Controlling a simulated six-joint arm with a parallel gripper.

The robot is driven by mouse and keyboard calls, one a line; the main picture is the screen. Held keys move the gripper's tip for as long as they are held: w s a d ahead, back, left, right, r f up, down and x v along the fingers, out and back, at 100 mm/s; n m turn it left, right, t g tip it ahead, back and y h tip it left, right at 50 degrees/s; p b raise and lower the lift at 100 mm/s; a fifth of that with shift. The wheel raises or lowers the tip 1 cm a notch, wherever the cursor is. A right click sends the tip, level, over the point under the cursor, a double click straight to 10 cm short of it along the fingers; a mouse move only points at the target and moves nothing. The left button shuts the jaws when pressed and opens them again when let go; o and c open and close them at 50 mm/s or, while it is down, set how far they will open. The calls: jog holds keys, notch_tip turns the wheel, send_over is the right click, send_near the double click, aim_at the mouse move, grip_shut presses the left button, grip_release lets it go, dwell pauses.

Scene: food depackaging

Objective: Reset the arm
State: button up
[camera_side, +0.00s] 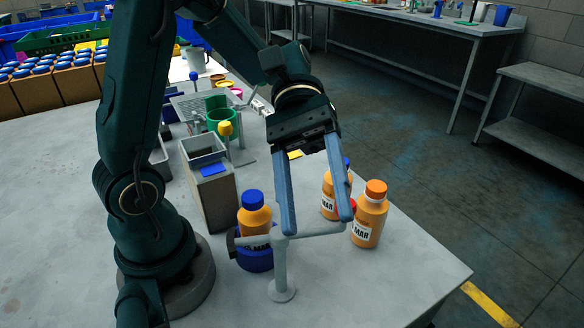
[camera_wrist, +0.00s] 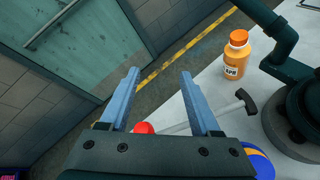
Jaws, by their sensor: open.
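My gripper (camera_side: 317,210) hangs over the right part of the table in the side view, its two long blue fingers spread apart with nothing held between them. It also shows open and empty in the wrist view (camera_wrist: 158,88). An orange bottle with a blue cap (camera_side: 254,214) stands in a blue round holder (camera_side: 256,258) left of the fingers. An orange bottle with an orange cap (camera_side: 369,215) stands right of the fingers, and also shows in the wrist view (camera_wrist: 236,57). Another orange bottle (camera_side: 329,195) is partly hidden behind the right finger.
A grey stand with a horizontal bar (camera_side: 281,270) rises near the fingers. A grey box (camera_side: 206,170) and green cups (camera_side: 221,121) stand further back. Cartons of blue-capped bottles (camera_side: 36,92) fill the back left. The table's front is clear.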

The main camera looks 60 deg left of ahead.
jog(key=s+a+f+m+t+y, duration=0.25)
jog(key=s+m+t+y, duration=0.2)
jog(key=y, duration=0.25)
jog(key=a+m+t+y, duration=0.1)
jog(key=a+t, duration=0.1)
jog(key=w+a+m+t+y, duration=0.1)
jog(key=a+t+y, duration=0.1)
jog(key=a, duration=0.1)
jog(key=w+a+m+t+y, duration=0.1)
jog(key=a+t+y, duration=0.1)
jog(key=shift+w+a+f, duration=0.15)
jog(key=shift+w+a, duration=0.05)
jog(key=shift+a, duration=0.1)
jog(key=shift+w+a, duration=0.1)
jog(key=shift+w, duration=0.15)
